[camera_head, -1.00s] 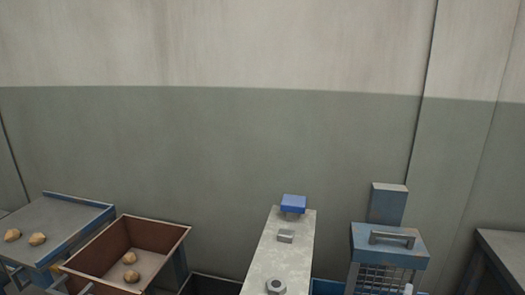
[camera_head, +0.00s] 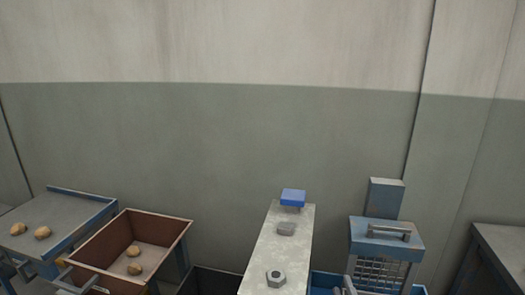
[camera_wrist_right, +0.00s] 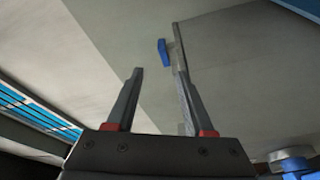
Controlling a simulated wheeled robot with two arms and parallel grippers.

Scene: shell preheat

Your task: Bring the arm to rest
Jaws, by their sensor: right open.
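My left gripper is not in view. Most of the right arm is outside the head view.
A pale beam (camera_head: 279,245) with a blue block (camera_head: 293,196) and metal fittings stands mid-right. Right of it is the blue mesh cage (camera_head: 386,235) with a handle. On the left are a brown bin (camera_head: 90,250) and a blue-edged tray (camera_head: 65,212), both holding brown lumps. A table (camera_head: 500,240) stands far right.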

